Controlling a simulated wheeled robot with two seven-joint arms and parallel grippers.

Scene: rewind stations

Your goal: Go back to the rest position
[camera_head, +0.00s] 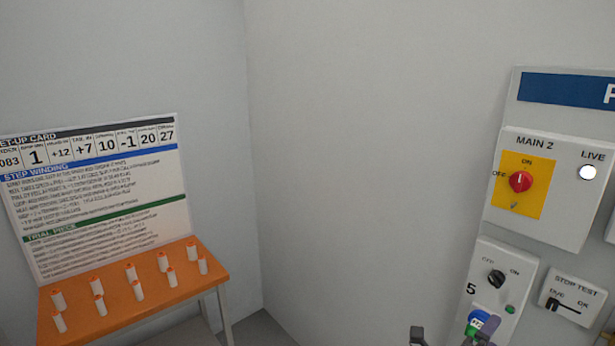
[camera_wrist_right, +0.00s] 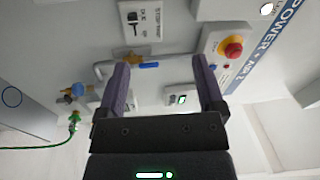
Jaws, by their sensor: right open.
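My right gripper (camera_head: 452,333) shows only its fingertips at the bottom edge of the head view, in front of the lower part of the control panel (camera_head: 511,118). In the right wrist view the right gripper (camera_wrist_right: 161,68) is open, its two dark purple fingers wide apart with nothing held between them. The panel lies beyond the fingers. My left gripper is in neither view. The MAIN 2 switch (camera_head: 520,181) has a red knob on a yellow plate, its mark towards ON. The LIVE lamp (camera_head: 588,172) is white.
A switch box marked 5 (camera_head: 484,262) and a STOP TEST plate (camera_head: 572,298) sit low on the panel. An orange table (camera_head: 115,313) holds several white, orange-topped pegs below a set-up card (camera_head: 95,200). A green hose (camera_wrist_right: 45,147) hangs at left in the wrist view.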

